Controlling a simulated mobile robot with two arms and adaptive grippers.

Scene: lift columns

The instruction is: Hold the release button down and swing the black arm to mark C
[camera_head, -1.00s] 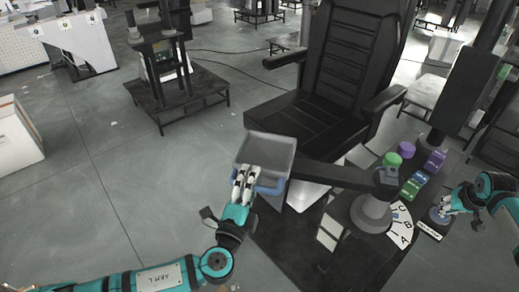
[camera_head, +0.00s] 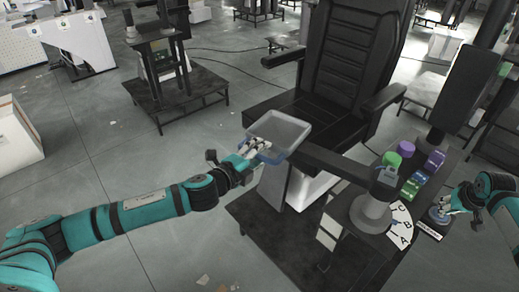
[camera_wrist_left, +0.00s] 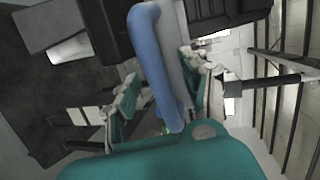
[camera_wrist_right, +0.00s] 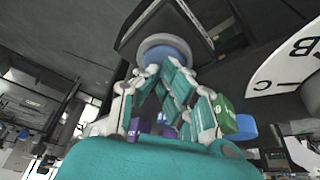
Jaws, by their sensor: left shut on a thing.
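The black arm (camera_head: 334,164) runs from a grey round post (camera_head: 371,213) leftward to a grey tray (camera_head: 283,127) with a blue handle. My left gripper (camera_head: 262,148) is shut on the blue handle (camera_wrist_left: 156,65) at the tray's near side. A white dial (camera_head: 401,222) marked A, B and C lies right of the post, with mark C (camera_head: 401,209) at its far end. I cannot tell which mark the arm points to. My right gripper (camera_head: 442,212) has its fingertips together at the round blue release button (camera_wrist_right: 165,53); whether it is pressed down is unclear.
Green and purple blocks (camera_head: 414,184) stand on the dark console behind the dial. A black chair (camera_head: 336,70) is just behind the tray, its armrest (camera_head: 384,101) near the black arm. Open grey floor (camera_head: 130,120) lies to the left.

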